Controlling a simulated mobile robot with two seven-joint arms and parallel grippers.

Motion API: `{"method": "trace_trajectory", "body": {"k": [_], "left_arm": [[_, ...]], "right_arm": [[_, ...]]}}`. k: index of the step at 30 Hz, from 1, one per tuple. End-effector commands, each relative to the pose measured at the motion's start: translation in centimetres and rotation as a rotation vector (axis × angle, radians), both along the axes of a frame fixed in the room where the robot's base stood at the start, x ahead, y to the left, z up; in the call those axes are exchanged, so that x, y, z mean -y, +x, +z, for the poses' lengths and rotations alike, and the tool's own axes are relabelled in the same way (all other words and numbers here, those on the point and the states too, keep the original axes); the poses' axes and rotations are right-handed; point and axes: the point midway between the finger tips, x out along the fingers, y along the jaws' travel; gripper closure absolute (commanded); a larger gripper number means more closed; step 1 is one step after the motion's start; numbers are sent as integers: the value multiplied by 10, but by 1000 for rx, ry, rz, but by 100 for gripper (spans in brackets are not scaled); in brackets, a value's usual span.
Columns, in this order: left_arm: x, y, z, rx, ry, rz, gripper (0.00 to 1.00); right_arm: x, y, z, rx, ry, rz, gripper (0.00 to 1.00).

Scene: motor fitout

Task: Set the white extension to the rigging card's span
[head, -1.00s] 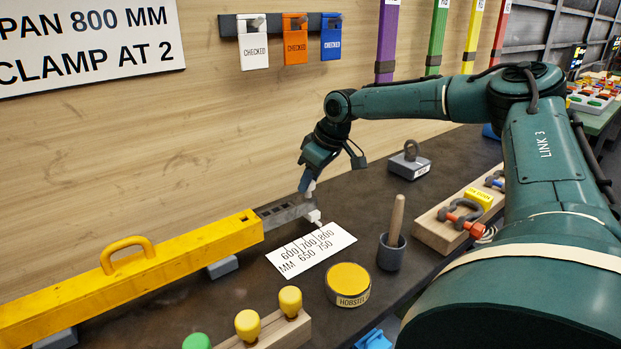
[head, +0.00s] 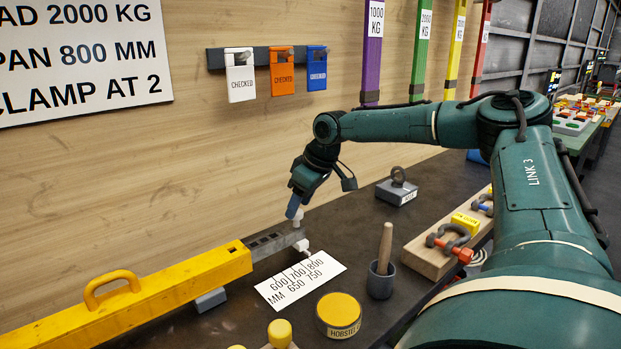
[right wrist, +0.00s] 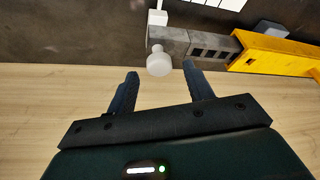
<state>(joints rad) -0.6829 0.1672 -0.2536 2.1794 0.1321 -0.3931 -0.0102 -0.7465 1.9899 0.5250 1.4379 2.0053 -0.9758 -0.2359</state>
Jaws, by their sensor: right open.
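The white extension shows as a bar (head: 275,241), grey in this light, reaching out of the right end of the yellow beam (head: 180,288). It has a round white knob, clear in the right wrist view (right wrist: 158,62), and a white end piece (head: 302,245) beside the scale card. The card (head: 300,280) is marked in MM from 600 to 800; I cannot tell the exact mark at the end piece. My right gripper (head: 295,212) points down at the knob. In the right wrist view its fingers (right wrist: 160,72) are open, with the knob just beyond and between the tips.
A wall sign (head: 80,60) reads span 800 MM and clamp at 2. A yellow-topped round tin (head: 339,312), a grey cup with a wooden handle (head: 381,278), a grey weight (head: 397,188) and a shackle board (head: 432,260) stand to the right.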

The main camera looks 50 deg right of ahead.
Motion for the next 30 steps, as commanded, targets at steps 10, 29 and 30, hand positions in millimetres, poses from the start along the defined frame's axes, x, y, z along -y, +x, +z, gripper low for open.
{"method": "trace_trajectory", "body": {"k": [10,29,30], "left_arm": [[-1,-1,5,-1,13,-3,46],[0,-1,5,-3,21,-8,46],[0,-1,5,-3,21,-8,46]], "right_arm": [[8,-28,73,6,2,-2,48],[12,-42,104,0,1,-2,48],[12,-42,104,0,1,-2,48]]}}
